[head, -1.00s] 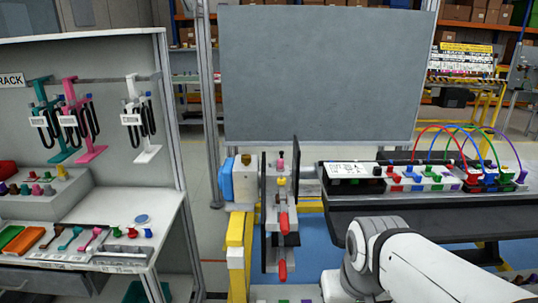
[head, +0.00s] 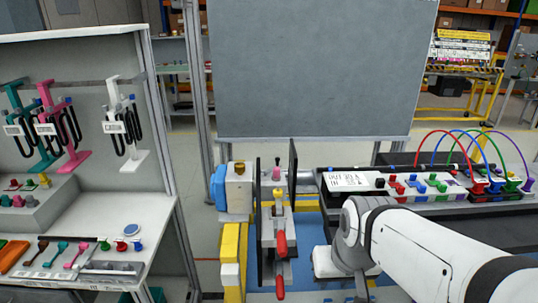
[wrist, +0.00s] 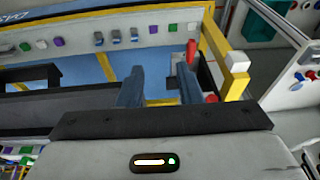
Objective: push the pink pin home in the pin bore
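The pink pin (head: 276,173) stands upright with a dark top in the head view. It is on the fixture between two black upright plates (head: 293,185), behind a yellow-topped part and the red clamp handles (head: 281,243). The pin bore is hidden, and I cannot tell how deep the pin sits. In the wrist view, my gripper (wrist: 158,88) has its two grey fingers apart, with nothing seen between them. The pin cannot be made out there. In the head view my arm comes in from the lower right, right of the fixture, and the fingers are not visible.
A black-edged bench (head: 440,222) with cable-linked coloured connectors lies to the right. A white rack (head: 90,100) with hanging tools stands left. A yellow post (head: 232,240) and a blue-and-beige block (head: 238,187) adjoin the fixture's left side. The wrist view shows a yellow rail (wrist: 212,50).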

